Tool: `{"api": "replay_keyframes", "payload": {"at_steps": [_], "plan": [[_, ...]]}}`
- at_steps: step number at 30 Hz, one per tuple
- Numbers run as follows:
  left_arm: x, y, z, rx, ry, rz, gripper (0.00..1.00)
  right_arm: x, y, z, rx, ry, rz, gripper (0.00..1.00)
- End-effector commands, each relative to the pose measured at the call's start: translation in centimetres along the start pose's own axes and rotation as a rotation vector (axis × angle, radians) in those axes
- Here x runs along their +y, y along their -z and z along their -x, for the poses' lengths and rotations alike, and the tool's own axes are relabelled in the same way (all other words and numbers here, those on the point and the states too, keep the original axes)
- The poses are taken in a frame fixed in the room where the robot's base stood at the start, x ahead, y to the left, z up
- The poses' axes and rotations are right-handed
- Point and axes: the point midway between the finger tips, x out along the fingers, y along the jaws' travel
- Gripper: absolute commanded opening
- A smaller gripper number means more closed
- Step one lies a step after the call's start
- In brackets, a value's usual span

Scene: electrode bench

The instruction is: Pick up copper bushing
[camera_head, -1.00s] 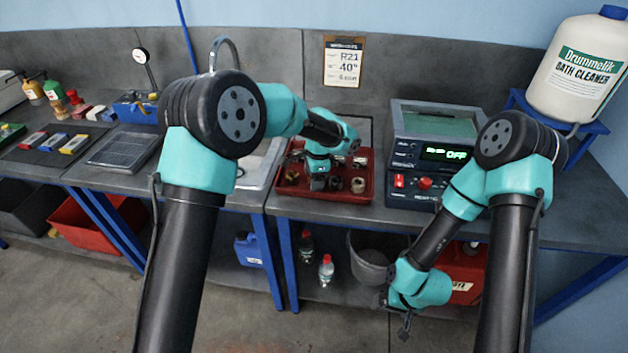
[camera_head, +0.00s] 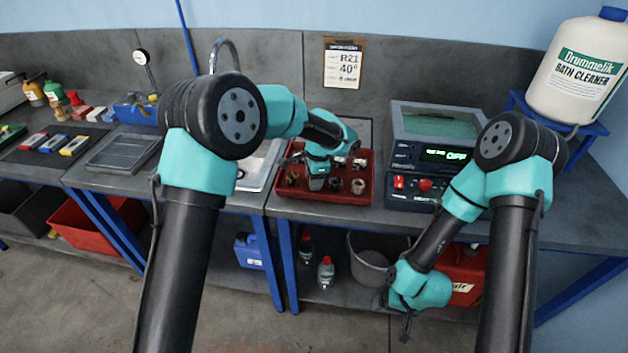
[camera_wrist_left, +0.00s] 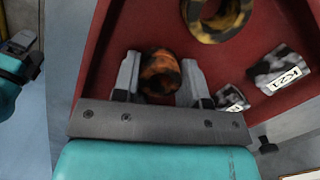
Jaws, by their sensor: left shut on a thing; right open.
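The copper bushing (camera_wrist_left: 160,73) shows in the left wrist view as a short round piece with mottled orange and dark patches. It sits between the two fingers of my left gripper (camera_wrist_left: 161,80), which is shut on it inside the red tray (camera_wrist_left: 95,60). In the head view my left gripper (camera_head: 317,184) points down into this tray (camera_head: 340,202), and the held bushing is hidden there or too small to tell apart. My right gripper (camera_head: 406,328) is open and empty, hanging low in front of the bench.
A mottled yellow-and-dark ring (camera_wrist_left: 216,18) and small labelled pieces (camera_wrist_left: 280,70) lie in the tray near the held bushing. A grey device with a green display (camera_head: 437,155) stands right of the tray.

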Motion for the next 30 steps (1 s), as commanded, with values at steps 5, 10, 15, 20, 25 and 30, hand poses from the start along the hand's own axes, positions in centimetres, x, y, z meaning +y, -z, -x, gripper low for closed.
{"api": "replay_keyframes", "payload": {"at_steps": [5, 10, 15, 20, 25, 30], "plan": [[0.0, -0.1, 0.7, 0.001, 0.001, 0.0, 0.1, 0.0, 0.0, 0.0, 0.0, 0.0, 0.0, 0.91], [0.0, -0.2, 2.2, 0.001, 0.002, -0.001, 0.1, 0.0, 0.0, 0.0, 0.0, 0.0, 0.0, 0.91], [0.4, -0.5, 3.6, 0.0, 0.001, -0.001, 0.1, 0.0, 0.0, 0.0, 0.0, 0.0, 0.0, 0.91], [2.2, -1.0, 3.7, -0.001, 0.001, -0.002, 0.1, 0.0, 0.0, 0.0, 0.0, 0.0, 0.0, 0.91], [5.2, -1.7, 3.9, 0.0, 0.001, -0.003, 0.1, 0.0, 0.0, 0.0, 0.0, 0.0, 0.0, 0.91], [9.3, -2.7, 4.2, -0.001, 0.0, -0.004, 0.1, 0.0, 0.0, 0.0, 0.0, 0.0, 0.0, 0.91]]}}
